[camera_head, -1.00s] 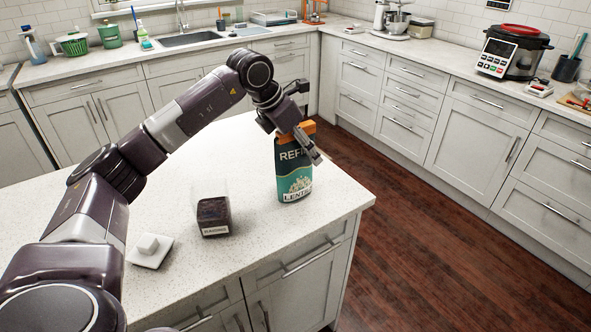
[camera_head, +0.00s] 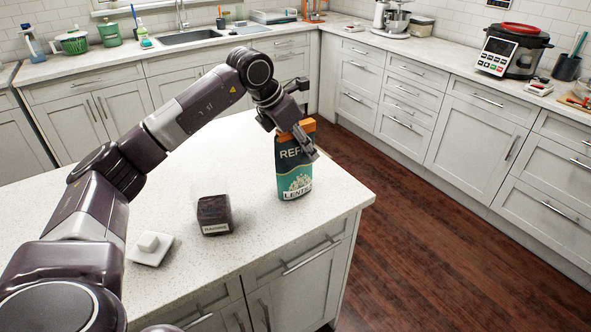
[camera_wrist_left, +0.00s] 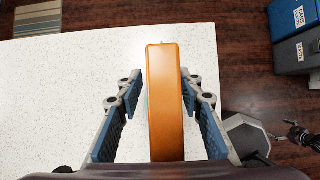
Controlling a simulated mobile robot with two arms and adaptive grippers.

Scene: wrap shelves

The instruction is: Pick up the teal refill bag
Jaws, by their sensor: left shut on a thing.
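The teal refill bag (camera_head: 292,178) has an orange top and a lentils label. It is upright near the right corner of the white island counter (camera_head: 250,215). My left gripper (camera_head: 305,143) reaches down over it from above and is shut on its upper part. In the left wrist view the orange top (camera_wrist_left: 165,100) runs between the two blue-padded fingers. I cannot tell whether the bag's base touches the counter.
A dark brown labelled pack (camera_head: 214,214) and a small white block on a white square (camera_head: 150,248) stand to the left on the island. Wooden floor lies right of the island.

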